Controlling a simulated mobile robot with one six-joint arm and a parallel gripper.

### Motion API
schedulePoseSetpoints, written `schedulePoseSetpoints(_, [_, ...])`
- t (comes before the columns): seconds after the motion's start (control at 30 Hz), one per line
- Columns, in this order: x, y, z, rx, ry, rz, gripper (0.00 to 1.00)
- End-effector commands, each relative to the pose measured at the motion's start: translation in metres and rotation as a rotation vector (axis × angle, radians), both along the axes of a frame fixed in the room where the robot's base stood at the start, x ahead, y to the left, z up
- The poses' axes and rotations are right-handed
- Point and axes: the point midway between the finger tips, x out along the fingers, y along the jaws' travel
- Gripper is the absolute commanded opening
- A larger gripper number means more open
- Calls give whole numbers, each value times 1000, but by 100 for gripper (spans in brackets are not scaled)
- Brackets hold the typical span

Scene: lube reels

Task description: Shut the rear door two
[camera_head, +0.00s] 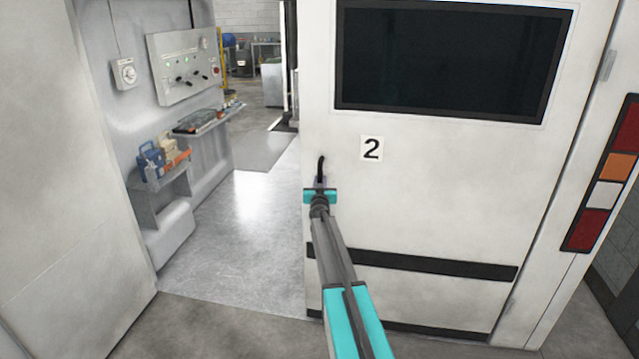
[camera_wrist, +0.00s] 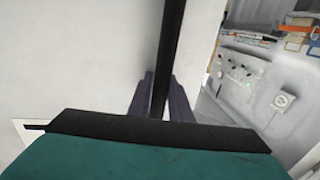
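Rear door two is the white door (camera_head: 440,200) marked with a "2" label (camera_head: 371,148) and a dark window (camera_head: 450,62). It stands partly open in the head view, with the interior showing past its left edge. Its black handle (camera_head: 321,165) is a thin upright bar near that edge. My gripper (camera_head: 320,184) is at the handle. In the wrist view the handle (camera_wrist: 172,40) passes between my two dark fingers (camera_wrist: 160,95), which sit close against it on both sides. The handle's lower end is hidden behind my gripper.
A white panel (camera_head: 60,200) stands at the left. Inside are a control panel (camera_head: 185,65), a shelf (camera_head: 210,122) and a toolbox (camera_head: 152,160) on a ledge. The floor (camera_head: 235,220) between is clear. Tail lights (camera_head: 605,180) run along the right edge.

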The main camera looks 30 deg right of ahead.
Motion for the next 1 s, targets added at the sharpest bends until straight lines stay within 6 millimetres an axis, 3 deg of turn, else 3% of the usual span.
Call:
schedulePoseSetpoints(0.07, [-8, -4, 2, -2, -6, -9, 25])
schedulePoseSetpoints(1.0, [-78, 44, -2, 1, 2, -3, 25])
